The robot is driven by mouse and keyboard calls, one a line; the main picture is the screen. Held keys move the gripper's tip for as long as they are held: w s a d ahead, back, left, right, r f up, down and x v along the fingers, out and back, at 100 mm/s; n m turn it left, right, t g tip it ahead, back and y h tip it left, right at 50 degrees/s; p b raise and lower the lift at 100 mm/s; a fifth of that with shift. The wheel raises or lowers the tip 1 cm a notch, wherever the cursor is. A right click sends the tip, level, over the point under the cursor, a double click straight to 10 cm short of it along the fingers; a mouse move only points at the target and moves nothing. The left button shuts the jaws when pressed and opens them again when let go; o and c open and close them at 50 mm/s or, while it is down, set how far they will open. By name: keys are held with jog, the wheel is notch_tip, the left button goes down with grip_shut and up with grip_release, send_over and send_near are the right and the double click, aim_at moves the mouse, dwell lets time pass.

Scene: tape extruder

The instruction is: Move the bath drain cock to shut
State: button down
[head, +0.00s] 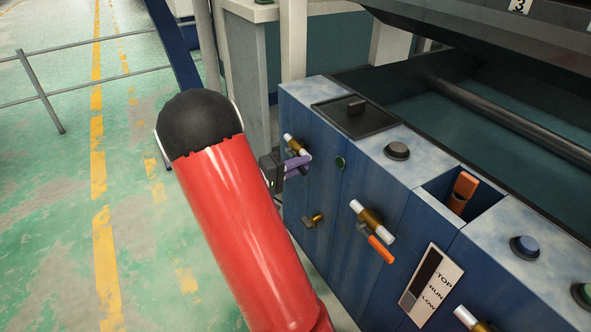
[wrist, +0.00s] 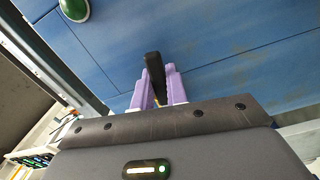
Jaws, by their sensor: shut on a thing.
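My gripper (head: 297,165), with purple fingers, is at the left end of the blue machine's front, just below a white and brass pipe fitting (head: 296,145). In the wrist view the gripper (wrist: 158,86) is shut on a black lever handle (wrist: 153,66), which I take to be the bath drain cock's. The handle stands between the two fingers and its tip sticks out past them. A little brass-yellow shows low between the fingers. In the head view the handle is hidden at the gripper, so its turn angle cannot be told.
A second white and brass fitting (head: 372,220) with an orange handle (head: 380,249) is to the right. A small brass fitting (head: 312,220) sits below my gripper. A green button (head: 340,163) is close on its right. My red arm covers the floor at left; open floor lies beyond.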

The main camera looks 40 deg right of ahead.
jog(key=shift+w+f+m+b, duration=0.15)
jog(key=shift+f+m+b, duration=0.5)
jog(key=shift+b, duration=0.8)
jog(key=shift+m, duration=0.45)
jog(key=shift+w+d+f+m, duration=0.1)
jog(key=shift+w+f+m, duration=0.25)
jog(key=shift+m, duration=0.6)
jog(key=shift+w+f+m, duration=0.15)
jog(key=shift+f+m, duration=0.25)
jog(key=shift+m, duration=0.55)
jog(key=m, duration=0.1)
jog(key=w+f+m, duration=0.1)
jog(key=m, duration=0.1)
jog(key=shift+w+d+f+m, duration=0.1)
jog(key=shift+w+d+m, duration=0.1)
jog(key=shift+m, duration=0.1)
